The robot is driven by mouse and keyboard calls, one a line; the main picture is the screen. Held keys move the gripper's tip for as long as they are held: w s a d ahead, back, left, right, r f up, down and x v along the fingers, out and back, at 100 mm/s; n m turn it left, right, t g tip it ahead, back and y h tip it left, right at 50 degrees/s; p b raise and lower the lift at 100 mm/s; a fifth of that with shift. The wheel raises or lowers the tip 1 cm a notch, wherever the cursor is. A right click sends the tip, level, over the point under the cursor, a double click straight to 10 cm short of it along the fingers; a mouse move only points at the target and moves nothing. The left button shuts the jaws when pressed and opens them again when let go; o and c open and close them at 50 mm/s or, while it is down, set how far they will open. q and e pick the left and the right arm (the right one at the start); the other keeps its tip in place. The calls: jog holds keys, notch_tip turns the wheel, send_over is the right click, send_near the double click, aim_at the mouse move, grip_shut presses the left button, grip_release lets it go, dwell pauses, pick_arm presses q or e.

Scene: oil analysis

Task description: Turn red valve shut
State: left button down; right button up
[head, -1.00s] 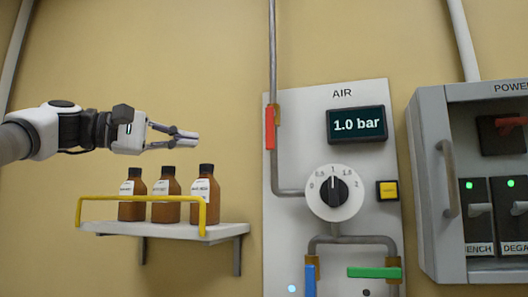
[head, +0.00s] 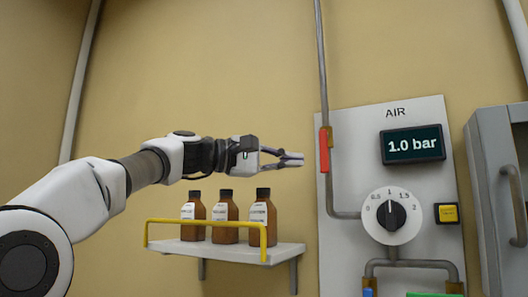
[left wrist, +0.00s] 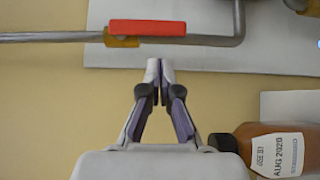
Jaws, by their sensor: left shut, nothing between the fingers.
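The red valve (head: 324,150) is a red lever on a brass body, on the grey pipe at the left edge of the AIR panel. Its lever lies along the vertical pipe. In the left wrist view the red lever (left wrist: 147,28) runs across the top, parallel to the pipe. My left gripper (head: 301,159) is shut and empty, just left of the lever at about its height. In the left wrist view its fingertips (left wrist: 160,68) are together and apart from the lever. My right gripper is not in view.
Several brown bottles (head: 225,222) stand on a shelf (head: 228,252) with a yellow rail (head: 206,222), below my left gripper. The panel has a round dial (head: 390,215), a display (head: 412,145) reading 1.0 bar and a yellow button (head: 447,213). A grey cabinet (head: 487,200) stands at right.

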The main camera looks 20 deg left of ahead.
aim_at(325, 152)
pick_arm(q)
jog(key=d, duration=0.3)
jog(key=shift+w+f, duration=0.15)
jog(key=shift+a, duration=0.15)
